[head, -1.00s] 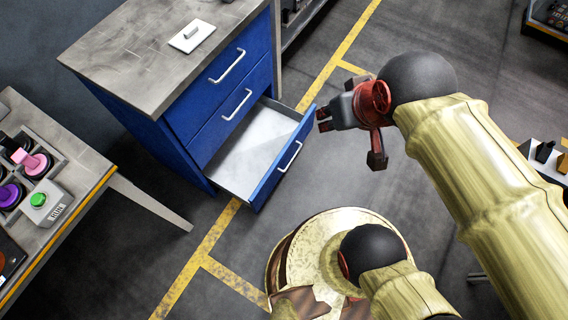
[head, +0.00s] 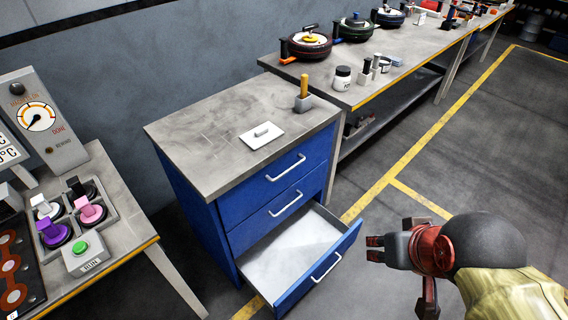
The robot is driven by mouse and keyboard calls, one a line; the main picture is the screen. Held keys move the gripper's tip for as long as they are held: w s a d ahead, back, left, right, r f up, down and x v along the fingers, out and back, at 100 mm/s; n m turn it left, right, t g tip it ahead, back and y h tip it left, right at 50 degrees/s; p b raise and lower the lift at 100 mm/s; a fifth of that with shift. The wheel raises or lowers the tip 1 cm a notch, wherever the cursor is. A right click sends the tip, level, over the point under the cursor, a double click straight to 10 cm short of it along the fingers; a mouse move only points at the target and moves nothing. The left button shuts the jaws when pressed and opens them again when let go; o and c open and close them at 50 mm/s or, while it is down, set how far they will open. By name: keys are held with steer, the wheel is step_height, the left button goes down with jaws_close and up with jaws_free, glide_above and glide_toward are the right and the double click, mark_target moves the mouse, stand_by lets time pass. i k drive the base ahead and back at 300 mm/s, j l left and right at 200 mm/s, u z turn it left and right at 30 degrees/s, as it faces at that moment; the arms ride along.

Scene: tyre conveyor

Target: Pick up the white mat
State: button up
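The white mat (head: 262,136) is a flat square lying on the grey top of the blue drawer cabinet (head: 186,158). A small pale block (head: 262,132) sits on the middle of it. My gripper (head: 400,279) is at the lower right, in front of and to the right of the cabinet, well apart from the mat. Its dark fingers are spread and nothing shows between them.
The cabinet's lowest drawer (head: 340,262) is pulled out and looks empty. A wooden-handled tool (head: 304,92) stands in a grey block at the cabinet's back right.

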mark_target(257, 137)
steer(key=k+l+z, duration=0.15)
steer(key=k+z, duration=0.3)
steer(key=k, duration=0.2)
steer(key=i+j+z, duration=0.1)
steer(key=j+z, duration=0.55)
steer(key=z, duration=0.2)
steer(key=j+z, duration=0.4)
steer(key=j, duration=0.6)
steer(key=k+j, duration=0.1)
steer(key=j, duration=0.5)
steer(key=k+j, duration=0.1)
steer(key=j, duration=0.5)
